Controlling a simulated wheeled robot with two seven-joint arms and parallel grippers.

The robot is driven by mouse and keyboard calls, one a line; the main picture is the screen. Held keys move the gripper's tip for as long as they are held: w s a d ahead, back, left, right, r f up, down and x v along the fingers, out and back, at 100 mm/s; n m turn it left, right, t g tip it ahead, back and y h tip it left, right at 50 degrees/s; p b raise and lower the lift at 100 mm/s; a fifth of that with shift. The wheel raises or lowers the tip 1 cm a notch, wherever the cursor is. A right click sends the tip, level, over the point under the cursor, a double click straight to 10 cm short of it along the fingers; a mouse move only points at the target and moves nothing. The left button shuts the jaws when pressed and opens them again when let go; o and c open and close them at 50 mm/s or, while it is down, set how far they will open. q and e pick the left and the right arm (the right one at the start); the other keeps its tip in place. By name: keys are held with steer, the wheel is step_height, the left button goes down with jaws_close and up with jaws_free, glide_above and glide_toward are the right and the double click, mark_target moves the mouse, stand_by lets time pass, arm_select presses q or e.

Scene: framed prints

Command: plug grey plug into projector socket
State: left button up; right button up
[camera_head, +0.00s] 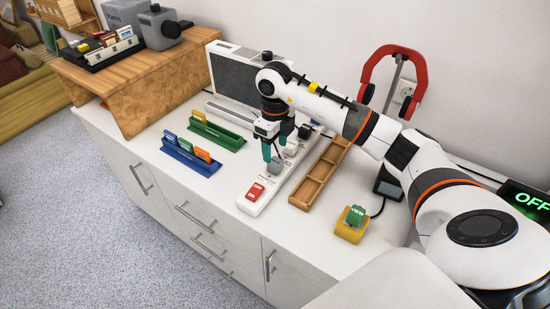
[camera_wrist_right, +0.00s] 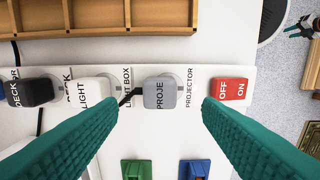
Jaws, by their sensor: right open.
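The grey plug (camera_wrist_right: 159,92), lettered "PROJE", stands on the white power strip (camera_wrist_right: 250,112). The printed word "PROJECTOR" is just to its right in the wrist view. The plug also shows in the head view (camera_head: 274,167), below my right gripper (camera_head: 272,152). My right gripper is open, with its teal fingers (camera_wrist_right: 161,98) on either side of the plug and visible gaps. The projector socket is not clearly visible; I cannot tell how deep the plug sits. My left gripper is not in view.
A white plug (camera_wrist_right: 90,91) and black plug (camera_wrist_right: 30,92) stand on the same strip. A red switch (camera_wrist_right: 229,88) is at its end. A wooden tray (camera_head: 318,175) lies alongside. Green (camera_head: 218,133) and blue (camera_head: 190,157) card racks stand left. A yellow-based green switch (camera_head: 352,222) stands right.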

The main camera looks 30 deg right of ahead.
step_height(320, 180, up, 6)
steer(key=shift+f, duration=0.2)
steer(key=shift+f, duration=0.1)
stand_by(0.5)
